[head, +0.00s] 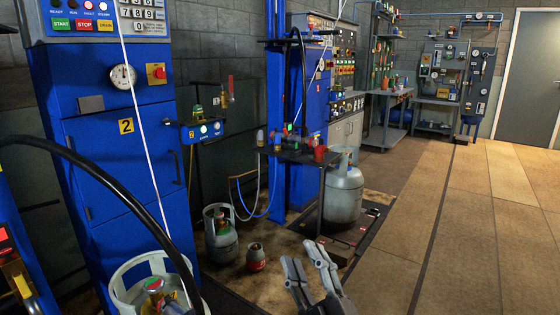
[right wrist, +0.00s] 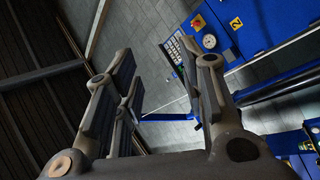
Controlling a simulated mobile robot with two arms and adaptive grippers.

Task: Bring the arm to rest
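My right gripper (head: 308,272) shows at the bottom middle of the head view, with its grey fingers raised and spread apart. In the right wrist view the same gripper (right wrist: 160,95) has its fingers wide apart with nothing between them, only the distant wall and ceiling behind. It is open and empty, and touches nothing that I can see. My left gripper does not show in the head view.
A blue cabinet (head: 105,165) stands at the left. A large grey gas cylinder (head: 343,190) stands on a dark floor scale (head: 372,222). A smaller cylinder (head: 220,240) and a small red one (head: 256,258) stand on the floor. The floor at right (head: 470,230) is clear.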

